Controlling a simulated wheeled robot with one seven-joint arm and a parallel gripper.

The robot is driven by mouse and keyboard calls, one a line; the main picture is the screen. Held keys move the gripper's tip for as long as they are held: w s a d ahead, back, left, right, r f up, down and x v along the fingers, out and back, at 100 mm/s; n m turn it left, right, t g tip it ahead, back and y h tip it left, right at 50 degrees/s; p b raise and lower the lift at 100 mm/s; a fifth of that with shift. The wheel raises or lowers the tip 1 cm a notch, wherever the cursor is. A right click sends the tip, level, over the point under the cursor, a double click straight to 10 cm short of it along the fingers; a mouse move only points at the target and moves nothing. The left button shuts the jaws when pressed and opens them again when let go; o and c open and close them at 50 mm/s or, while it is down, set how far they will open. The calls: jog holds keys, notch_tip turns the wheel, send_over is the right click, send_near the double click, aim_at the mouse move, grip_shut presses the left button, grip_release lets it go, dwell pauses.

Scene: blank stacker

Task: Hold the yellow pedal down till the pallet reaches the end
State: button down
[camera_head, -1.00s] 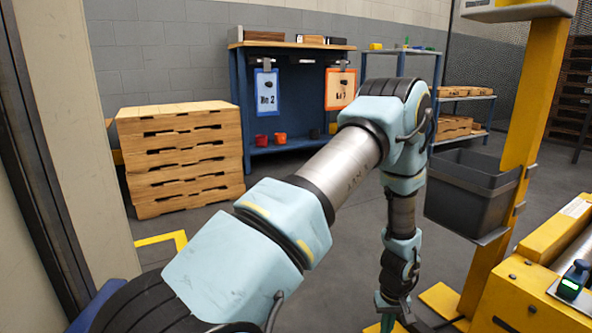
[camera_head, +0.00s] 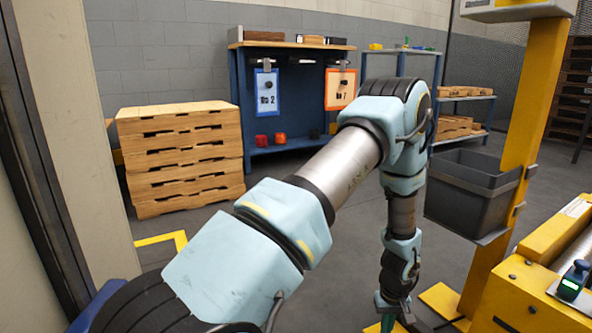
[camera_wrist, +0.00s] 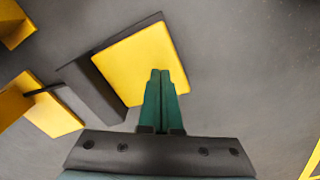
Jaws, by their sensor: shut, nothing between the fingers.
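The yellow pedal (camera_wrist: 140,60) is a flat yellow plate on a dark base, in the upper middle of the wrist view. In the head view only a sliver of yellow shows by my gripper at the bottom edge. My gripper (camera_wrist: 160,75) has green fingers closed together with nothing between them. The fingertips overlie the right part of the pedal in the wrist view; I cannot tell whether they press on it. In the head view my gripper (camera_head: 392,318) points down at the bottom edge. No pallet on the machine is clearly in view.
A yellow post (camera_head: 515,130) with a grey bin (camera_head: 465,190) stands right of my arm. A yellow roller machine (camera_head: 525,295) is at the lower right. Stacked pallets (camera_head: 180,160) and a blue workbench (camera_head: 245,100) stand behind. Grey floor lies between.

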jog(key=shift+f, duration=0.25)
jog(key=shift+f+b, duration=0.75)
jog(key=shift+f, duration=0.6)
jog(key=shift+r, duration=0.1)
dwell(2.6)
notch_tip(320, 180, up, 9)
jog(key=p, duration=0.7)
jog(key=shift+p, duration=0.4)
